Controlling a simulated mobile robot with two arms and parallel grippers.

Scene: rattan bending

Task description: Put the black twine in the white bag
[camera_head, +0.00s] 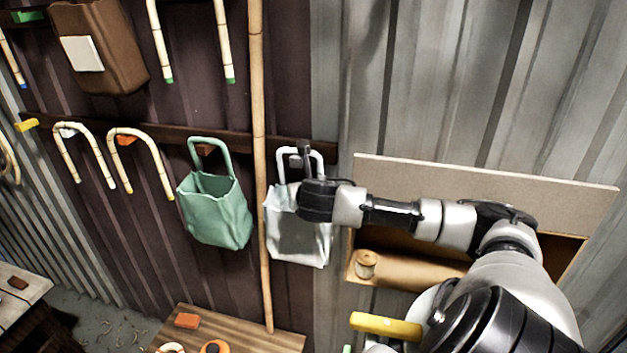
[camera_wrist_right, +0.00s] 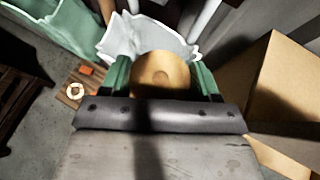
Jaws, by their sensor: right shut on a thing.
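The white bag (camera_head: 298,243) hangs by its handle on the dark wall rail, right of a tall bamboo pole. Its open top also shows in the right wrist view (camera_wrist_right: 125,38). My right gripper (camera_wrist_right: 163,78) is shut on a spool (camera_wrist_right: 160,73), whose round tan end faces the wrist camera. The wound twine on it is hidden, so I see no black. In the head view the gripper is at the bag's upper right edge and covers part of its mouth. In the wrist view the spool is in front of the bag opening. My left gripper is out of view.
A green bag (camera_head: 215,212) hangs left of the bamboo pole (camera_head: 259,120). A wooden bench (camera_head: 250,338) with orange items stands below. Bent canes hang at left.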

